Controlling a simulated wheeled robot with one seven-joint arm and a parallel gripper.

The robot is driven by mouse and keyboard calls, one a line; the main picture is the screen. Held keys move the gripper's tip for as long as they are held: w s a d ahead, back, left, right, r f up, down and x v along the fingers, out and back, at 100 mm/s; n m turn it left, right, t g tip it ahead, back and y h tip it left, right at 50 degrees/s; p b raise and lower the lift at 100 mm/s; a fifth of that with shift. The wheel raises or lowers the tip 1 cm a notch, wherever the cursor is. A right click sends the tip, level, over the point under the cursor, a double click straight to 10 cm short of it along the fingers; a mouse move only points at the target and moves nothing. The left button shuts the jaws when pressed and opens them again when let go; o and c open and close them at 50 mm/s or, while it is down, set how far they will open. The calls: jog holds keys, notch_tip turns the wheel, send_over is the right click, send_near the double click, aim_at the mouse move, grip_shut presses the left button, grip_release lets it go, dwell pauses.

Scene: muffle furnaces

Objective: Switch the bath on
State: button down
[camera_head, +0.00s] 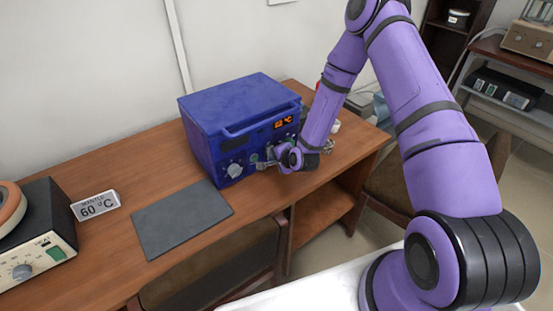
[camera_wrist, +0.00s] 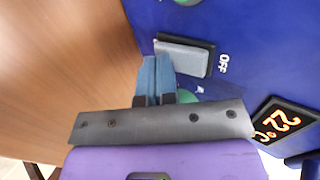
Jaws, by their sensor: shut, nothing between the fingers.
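The bath is a blue box (camera_head: 213,112) on the wooden bench, with a knob (camera_head: 235,170) and a lit orange display (camera_head: 282,124) on its front panel. In the wrist view the display (camera_wrist: 284,122) reads 22 °C, seen turned. A grey switch (camera_wrist: 182,57) sits on the panel beside the printed word OFF (camera_wrist: 223,63). My gripper (camera_head: 262,164) is at the lower front of the bath. In the wrist view its blue fingertips (camera_wrist: 156,66) are together and empty, close beside the switch; I cannot tell if they touch the panel. A green part (camera_wrist: 188,95) is partly hidden behind the fingers.
A card (camera_head: 96,205) reading "wanted 60 °C" stands on the bench (camera_head: 150,175) at left, near another device (camera_head: 40,240) with a knob and green switch. A dark grey mat (camera_head: 181,218) lies before the bath. Chairs stand at the bench's front and right.

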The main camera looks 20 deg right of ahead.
jog(key=shift+w+f+t, duration=0.1)
jog(key=shift+w+t, duration=0.05)
jog(key=shift+t, duration=0.15)
jog(key=shift+a, duration=0.1)
jog(key=shift+r, duration=0.2)
jog(key=shift+r, duration=0.65)
